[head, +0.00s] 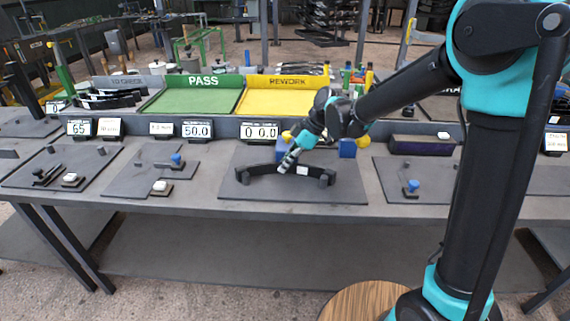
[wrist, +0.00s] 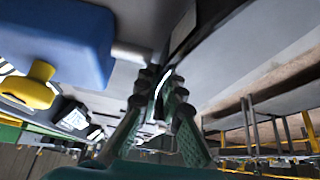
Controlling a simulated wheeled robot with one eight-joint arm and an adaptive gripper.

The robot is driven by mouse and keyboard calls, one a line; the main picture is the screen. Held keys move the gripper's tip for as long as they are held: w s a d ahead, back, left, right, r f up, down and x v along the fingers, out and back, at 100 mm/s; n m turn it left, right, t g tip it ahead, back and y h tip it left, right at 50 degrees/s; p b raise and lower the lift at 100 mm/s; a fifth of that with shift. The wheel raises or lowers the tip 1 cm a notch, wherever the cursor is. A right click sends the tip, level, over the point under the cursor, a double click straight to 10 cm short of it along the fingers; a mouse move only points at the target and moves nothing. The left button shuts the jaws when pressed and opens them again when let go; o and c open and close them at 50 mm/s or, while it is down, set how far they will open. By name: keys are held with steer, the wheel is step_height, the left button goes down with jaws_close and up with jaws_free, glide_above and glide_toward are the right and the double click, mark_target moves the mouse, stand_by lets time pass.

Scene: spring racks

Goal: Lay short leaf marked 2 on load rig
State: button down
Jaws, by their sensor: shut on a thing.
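The short leaf (head: 262,169) is a dark, gently arched strip with a small white label; I cannot read the mark on it. In the head view it lies across the load rig (head: 290,191), a dark plate with short end posts, and its ends are at the posts. I cannot tell whether it rests fully on them. My gripper (head: 289,161) is shut on the leaf near its middle, from above. The wrist view shows my gripper's fingers (wrist: 158,95) closed around the dark strip (wrist: 207,30). The fingers hide part of the leaf.
Blue blocks (head: 347,148) with yellow knobs stand just behind the leaf. A display reading 00.0 (head: 261,132) is behind the rig. A green PASS tray (head: 190,100) and yellow REWORK tray (head: 268,103) lie farther back. Other plates with blue knobs (head: 412,185) flank the rig.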

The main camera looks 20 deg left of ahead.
steer(key=shift+s, duration=0.3)
steer(key=shift+f, duration=0.2)
stand_by(0.8)
steer(key=c, duration=1.1)
jaws_free()
steer(key=shift+r, duration=4)
steer(key=shift+s, duration=0.15)
